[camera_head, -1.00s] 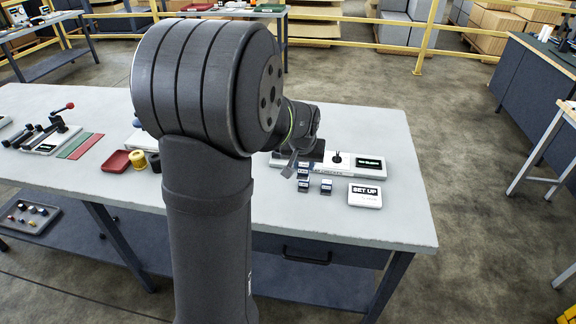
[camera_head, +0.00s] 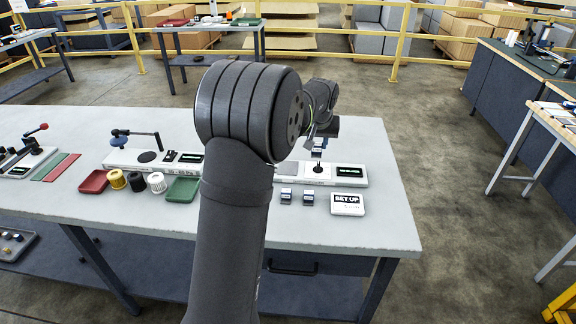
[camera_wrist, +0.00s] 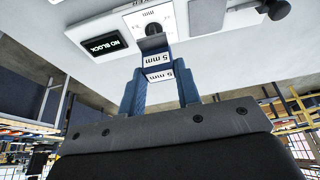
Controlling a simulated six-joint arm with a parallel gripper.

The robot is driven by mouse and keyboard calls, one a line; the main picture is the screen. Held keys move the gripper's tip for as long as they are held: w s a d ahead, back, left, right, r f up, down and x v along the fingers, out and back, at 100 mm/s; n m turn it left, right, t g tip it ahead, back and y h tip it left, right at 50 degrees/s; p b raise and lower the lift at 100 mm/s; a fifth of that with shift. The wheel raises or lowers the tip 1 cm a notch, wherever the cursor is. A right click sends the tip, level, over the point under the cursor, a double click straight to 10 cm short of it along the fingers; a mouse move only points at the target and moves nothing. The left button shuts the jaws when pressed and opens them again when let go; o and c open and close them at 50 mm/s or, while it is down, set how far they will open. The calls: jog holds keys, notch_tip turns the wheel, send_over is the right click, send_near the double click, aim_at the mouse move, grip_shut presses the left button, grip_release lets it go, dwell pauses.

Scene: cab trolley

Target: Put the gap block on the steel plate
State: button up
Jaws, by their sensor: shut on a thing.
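My gripper (camera_wrist: 158,85) is shut on a small blue gap block (camera_wrist: 157,60) with white "5 mm" labels. In the head view the held block (camera_head: 319,146) hangs above the measuring station, apart from the bench top. The station has a white square (camera_head: 318,168) with a dark post, and a display (camera_head: 350,172) that reads "NO BLOCK" in the wrist view (camera_wrist: 103,44). A grey plate (camera_head: 287,168), which may be the steel plate, lies left of the white square. My arm hides part of it.
Two more small blocks (camera_head: 286,196) (camera_head: 308,198) stand in front of the station, beside a "SET UP" sign (camera_head: 347,204). Left are a red tray (camera_head: 94,181), a green tray (camera_head: 182,189), several spools (camera_head: 136,181) and a lever fixture (camera_head: 148,157). The bench's right end is clear.

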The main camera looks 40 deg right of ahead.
jog(key=w+f, duration=0.2)
jog(key=w, duration=0.1)
jog(key=w+a+f, duration=0.1)
jog(key=w+f, duration=0.1)
jog(key=w, duration=0.2)
jog(key=w+a+f, duration=0.1)
jog(key=w+f, duration=0.1)
jog(key=w, duration=0.2)
jog(key=shift+a+f, duration=0.2)
jog(key=shift+f, duration=2.15)
jog(key=shift+f, duration=0.15)
jog(key=o, duration=1)
jog(key=v, duration=1.2)
